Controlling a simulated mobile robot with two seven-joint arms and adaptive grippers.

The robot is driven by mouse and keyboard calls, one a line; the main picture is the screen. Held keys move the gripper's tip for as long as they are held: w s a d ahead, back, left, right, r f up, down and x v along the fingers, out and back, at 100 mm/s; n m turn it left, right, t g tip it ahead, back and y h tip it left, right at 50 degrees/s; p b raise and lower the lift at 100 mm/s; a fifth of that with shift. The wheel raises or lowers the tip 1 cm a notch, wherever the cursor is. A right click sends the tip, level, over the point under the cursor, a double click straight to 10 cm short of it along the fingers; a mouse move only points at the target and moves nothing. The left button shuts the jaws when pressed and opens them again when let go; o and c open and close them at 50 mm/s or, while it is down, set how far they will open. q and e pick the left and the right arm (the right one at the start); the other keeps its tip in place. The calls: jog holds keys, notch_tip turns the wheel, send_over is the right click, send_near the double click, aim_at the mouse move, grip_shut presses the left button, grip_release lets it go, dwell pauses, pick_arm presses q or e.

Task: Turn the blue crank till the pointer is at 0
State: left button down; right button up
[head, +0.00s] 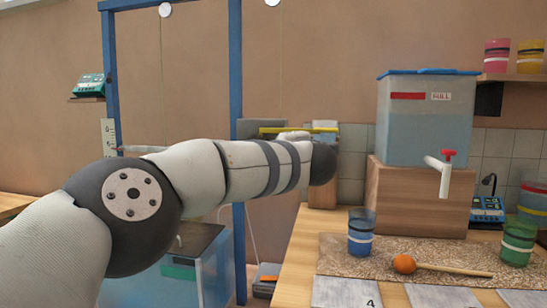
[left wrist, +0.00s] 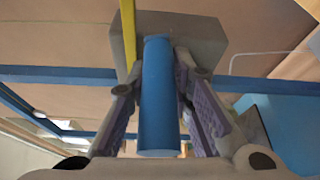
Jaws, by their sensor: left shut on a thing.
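The blue crank handle (left wrist: 158,100) is an upright blue cylinder in the left wrist view, in front of a grey block (left wrist: 205,38). My left gripper (left wrist: 160,88) has a finger on each side of the handle and is shut on it. In the head view my left arm hides the handle and most of the gripper. A white scale strip (head: 108,136) with small marks stands by the left blue post. A thin bar, perhaps the pointer (head: 121,149), has its dark tip beside the strip's lower part; the exact reading is too small to tell. My right gripper is not in view.
A yellow bar (head: 299,130) runs across near the grey block. Blue posts (head: 238,70) frame the rig above a blue tank (head: 205,262). At right are a water tank (head: 427,125) with a red tap, a blue cup (head: 361,236) and an orange-headed mallet (head: 404,264).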

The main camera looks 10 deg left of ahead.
pick_arm(q)
jog(key=a+r+n+g+h+p, duration=0.1)
jog(key=a+r+n+h, duration=0.4)
jog(key=n, duration=0.6)
jog(key=shift+a+r+g, duration=0.9)
jog(key=shift+a+r, duration=0.1)
jog(key=shift+a, duration=0.8)
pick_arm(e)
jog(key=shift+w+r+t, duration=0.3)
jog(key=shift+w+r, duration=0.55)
pick_arm(q)
jog(key=shift+w, duration=0.1)
jog(key=shift+f, duration=0.1)
jog(key=c, duration=1.5)
grip_release()
jog(key=shift+a, duration=0.1)
jog(key=shift+c, duration=0.2)
jog(key=shift+o, duration=0.5)
jog(key=shift+w+a+f, duration=0.1)
jog(key=shift+f, duration=0.2)
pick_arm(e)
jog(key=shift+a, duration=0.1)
pick_arm(q)
jog(key=shift+d, duration=0.3)
